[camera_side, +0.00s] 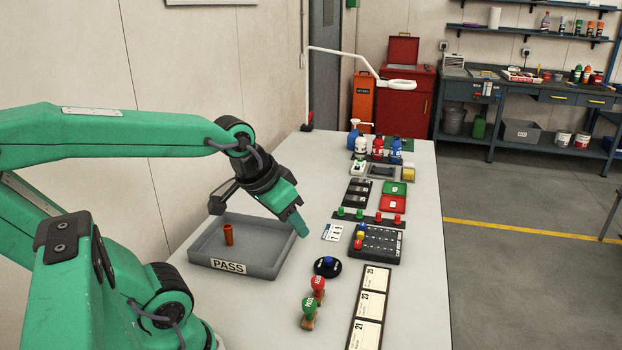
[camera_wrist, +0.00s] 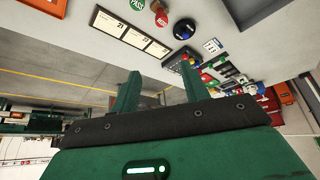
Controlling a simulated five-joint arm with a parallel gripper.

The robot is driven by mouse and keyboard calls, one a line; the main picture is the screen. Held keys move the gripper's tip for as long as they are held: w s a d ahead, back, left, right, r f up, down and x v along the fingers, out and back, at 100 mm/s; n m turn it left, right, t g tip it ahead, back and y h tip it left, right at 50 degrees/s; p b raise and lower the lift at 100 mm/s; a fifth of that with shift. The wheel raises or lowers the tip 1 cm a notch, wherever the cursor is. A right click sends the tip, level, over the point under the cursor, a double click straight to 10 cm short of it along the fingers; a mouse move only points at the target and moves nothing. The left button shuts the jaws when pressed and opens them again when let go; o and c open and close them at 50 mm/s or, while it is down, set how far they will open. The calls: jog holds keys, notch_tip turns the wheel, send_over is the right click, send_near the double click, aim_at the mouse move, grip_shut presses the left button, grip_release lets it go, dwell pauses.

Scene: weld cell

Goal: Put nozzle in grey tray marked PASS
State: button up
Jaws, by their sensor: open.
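The nozzle (camera_side: 228,234), a small orange-brown cylinder, stands upright inside the grey tray (camera_side: 263,271) marked PASS, toward the tray's left part. My gripper (camera_side: 300,230) is above the table by the tray's right rim, apart from the nozzle and pointing down to the right. In the wrist view my gripper (camera_wrist: 160,92) shows two green fingers spread apart with nothing between them. The tray's dark edge (camera_wrist: 250,8) shows at the top of the wrist view. The nozzle is not visible in the wrist view.
Red and green stamps (camera_side: 318,284) and a round black button (camera_side: 327,266) stand right of the tray. Numbered cards (camera_side: 370,305) lie at the front right. A black block with coloured pegs (camera_side: 376,244) and several bottles (camera_side: 377,147) stand farther back.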

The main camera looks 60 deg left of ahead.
jog(key=shift+m+h, duration=0.4)
jog(key=shift+m, duration=0.5)
jog(key=shift+s+d+r, duration=0.15)
jog(key=shift+s+d, duration=0.2)
jog(key=shift+d, duration=0.3)
jog(key=shift+s+d+r, duration=0.15)
jog(key=shift+s+d, duration=0.2)
jog(key=shift+d, duration=0.25)
jog(key=shift+s+d+r, duration=0.15)
jog(key=shift+s+d, duration=0.2)
jog(key=shift+d, duration=0.3)
